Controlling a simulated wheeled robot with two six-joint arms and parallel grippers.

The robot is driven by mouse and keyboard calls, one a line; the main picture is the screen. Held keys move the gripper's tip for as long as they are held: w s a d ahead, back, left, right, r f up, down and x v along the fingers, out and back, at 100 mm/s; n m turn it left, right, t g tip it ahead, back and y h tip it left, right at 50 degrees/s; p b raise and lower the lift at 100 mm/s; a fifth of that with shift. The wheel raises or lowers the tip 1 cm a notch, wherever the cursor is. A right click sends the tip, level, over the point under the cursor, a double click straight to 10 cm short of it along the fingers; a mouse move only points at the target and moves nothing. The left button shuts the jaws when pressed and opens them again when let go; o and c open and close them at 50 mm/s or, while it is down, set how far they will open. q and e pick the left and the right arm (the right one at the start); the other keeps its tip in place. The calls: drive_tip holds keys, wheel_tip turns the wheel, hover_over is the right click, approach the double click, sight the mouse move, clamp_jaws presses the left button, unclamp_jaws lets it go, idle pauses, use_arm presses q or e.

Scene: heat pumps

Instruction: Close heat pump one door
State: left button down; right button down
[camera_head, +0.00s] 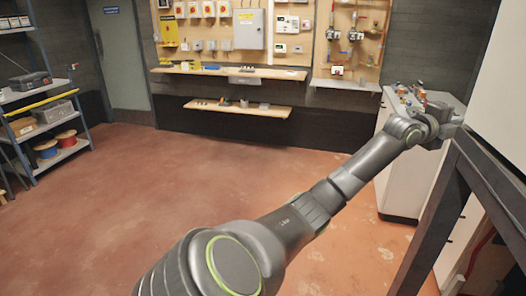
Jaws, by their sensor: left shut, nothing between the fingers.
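My left arm reaches from the bottom middle up to the right. Its gripper (452,130) is shut and empty, at the lower left edge of a large white panel (500,95). The panel is cut off by the right edge of the view and looks like part of a heat pump. I cannot tell whether it is the door or the casing, or whether the gripper touches it. The fingertips are small and partly hidden. My right gripper is not in view.
A dark metal frame (488,190) stands below the white panel. A white cabinet (398,180) with small fittings on top is behind my wrist. A blue shelf rack (45,125) is at the left. Wall shelves (240,108) are at the back. The red floor (200,190) is clear.

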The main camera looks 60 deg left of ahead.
use_arm(q)
drive_tip(key=shift+w+d, duration=0.3)
drive_tip(key=shift+w, duration=0.15)
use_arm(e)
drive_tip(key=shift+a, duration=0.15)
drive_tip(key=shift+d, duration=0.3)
use_arm(q)
drive_tip(key=shift+s, duration=0.15)
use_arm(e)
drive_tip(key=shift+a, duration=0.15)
